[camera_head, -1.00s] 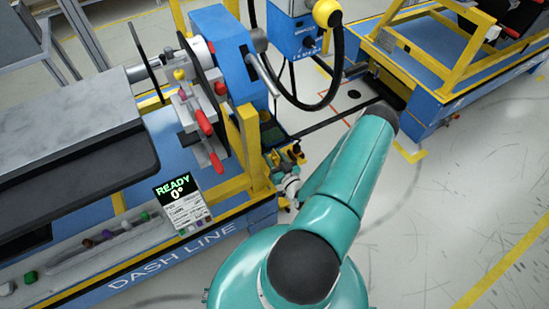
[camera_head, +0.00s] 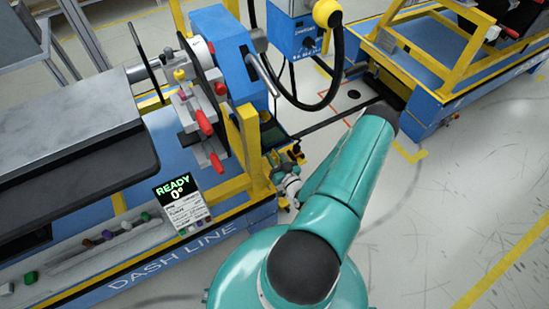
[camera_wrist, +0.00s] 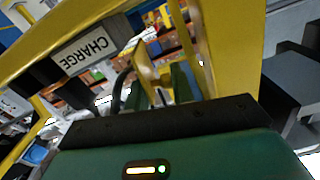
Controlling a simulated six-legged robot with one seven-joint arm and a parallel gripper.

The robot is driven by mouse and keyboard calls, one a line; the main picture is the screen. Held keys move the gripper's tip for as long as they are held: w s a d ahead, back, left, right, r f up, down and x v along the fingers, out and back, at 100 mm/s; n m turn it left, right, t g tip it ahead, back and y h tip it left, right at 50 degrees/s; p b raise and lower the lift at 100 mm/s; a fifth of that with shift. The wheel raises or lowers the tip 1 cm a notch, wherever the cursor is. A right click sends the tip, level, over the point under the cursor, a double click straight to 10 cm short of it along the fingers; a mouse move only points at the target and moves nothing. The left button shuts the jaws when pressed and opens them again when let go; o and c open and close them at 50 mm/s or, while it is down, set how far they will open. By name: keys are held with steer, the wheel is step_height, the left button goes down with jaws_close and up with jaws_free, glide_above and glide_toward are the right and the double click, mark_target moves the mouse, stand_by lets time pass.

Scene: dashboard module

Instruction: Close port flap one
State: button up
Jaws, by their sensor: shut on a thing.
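My gripper (camera_wrist: 159,92) shows in the wrist view, with two dark green fingers pointing away from the dark palm bar. A yellow frame bar with a white CHARGE label (camera_wrist: 85,50), seen upside down, is just left of the fingers. I cannot make out port flap one for certain in either view. In the head view, my arm's end is low beside the yellow post (camera_head: 252,150) of the dash line stand, and the gripper's tips are hard to tell there.
The blue and yellow stand (camera_head: 235,215) holds a fixture with red handles (camera_head: 203,121). A sign (camera_head: 181,203) reads READY 0°. A blue box (camera_head: 297,35) with a hanging black hose (camera_head: 338,75) is behind. Open floor (camera_head: 450,200) lies to the right.

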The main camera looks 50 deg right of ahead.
mark_target(284, 156)
steer(key=shift+s+d+m, duration=0.1)
steer(key=shift+d+m, duration=0.15)
steer(key=shift+m, duration=0.4)
steer(key=shift+s+d+m, duration=0.1)
steer(key=shift+d+m, duration=0.1)
steer(key=shift+m, duration=0.45)
steer(key=m, duration=0.1)
steer(key=d+m, duration=0.1)
steer(key=m, duration=0.1)
steer(key=shift+s+d+f+m, duration=0.15)
steer(key=shift+s+f+m, duration=0.05)
steer(key=shift+m, duration=0.1)
steer(key=m, duration=0.1)
steer(key=d+f+m, duration=0.1)
steer(key=m, duration=0.3)
steer(key=shift+s+d+f, duration=0.15)
steer(key=shift+s+d, duration=0.1)
steer(key=shift+d, duration=0.05)
steer(key=shift+m, duration=0.3)
steer(key=o, duration=0.9)
steer(key=shift+d, duration=0.1)
